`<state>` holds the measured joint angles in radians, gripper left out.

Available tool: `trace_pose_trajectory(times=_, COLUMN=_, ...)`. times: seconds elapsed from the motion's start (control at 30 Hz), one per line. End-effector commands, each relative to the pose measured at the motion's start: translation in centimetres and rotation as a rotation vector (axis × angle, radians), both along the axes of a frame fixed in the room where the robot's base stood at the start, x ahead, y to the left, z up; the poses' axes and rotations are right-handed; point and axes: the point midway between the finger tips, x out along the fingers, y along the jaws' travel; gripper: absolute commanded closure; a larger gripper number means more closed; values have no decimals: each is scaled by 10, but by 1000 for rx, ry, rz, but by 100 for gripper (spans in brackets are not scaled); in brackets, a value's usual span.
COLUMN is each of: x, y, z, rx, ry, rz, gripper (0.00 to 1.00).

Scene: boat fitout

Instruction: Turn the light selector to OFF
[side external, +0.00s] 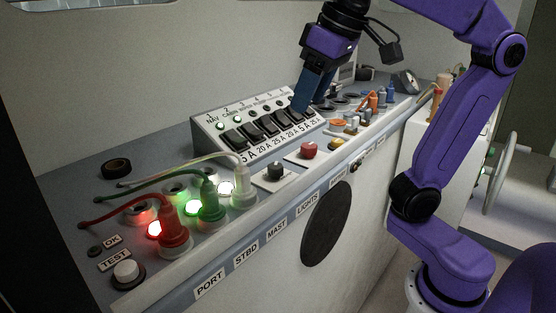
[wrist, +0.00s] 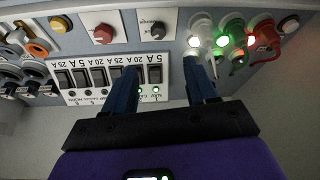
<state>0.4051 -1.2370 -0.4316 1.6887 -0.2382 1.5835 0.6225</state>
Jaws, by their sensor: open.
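The light selector is a black knob (side external: 275,171) on a white plate, above the LIGHTS label on the console's front edge. In the wrist view the knob (wrist: 158,29) is near the top centre, beyond my fingertips and roughly between their lines. Its pointer position is too small to read. My gripper (side external: 301,104) is open and empty, above the right part of the breaker panel in the side view. In the wrist view my gripper (wrist: 162,70) shows two blue fingers spread apart, not touching the knob.
The sloped breaker panel (side external: 202,127) stands behind the knob. A red knob (side external: 309,150) is to its right. Lit red (side external: 174,232), green (side external: 211,205) and white (side external: 243,192) cabled plugs stand to its left. Small coloured parts (side external: 372,102) crowd the right end.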

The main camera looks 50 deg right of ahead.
Motion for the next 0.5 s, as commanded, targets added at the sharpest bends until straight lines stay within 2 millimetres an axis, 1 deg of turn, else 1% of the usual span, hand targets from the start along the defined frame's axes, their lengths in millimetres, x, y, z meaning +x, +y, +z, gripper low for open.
trace_pose_trajectory(times=0.07, x=1, y=-2, z=7, rx=10, ry=-10, rz=-31, gripper=43)
trace_pose_trajectory(times=0.17, x=3, y=-3, z=5, rx=11, ry=-11, rz=-43, gripper=43)
trace_pose_trajectory(times=0.27, x=6, y=-3, z=-4, rx=9, ry=-9, rz=-42, gripper=43)
trace_pose_trajectory(times=0.37, x=12, y=-3, z=-19, rx=7, ry=-6, rz=-42, gripper=43)
trace_pose_trajectory(times=0.5, x=22, y=-1, z=-44, rx=7, ry=-6, rz=-42, gripper=43)
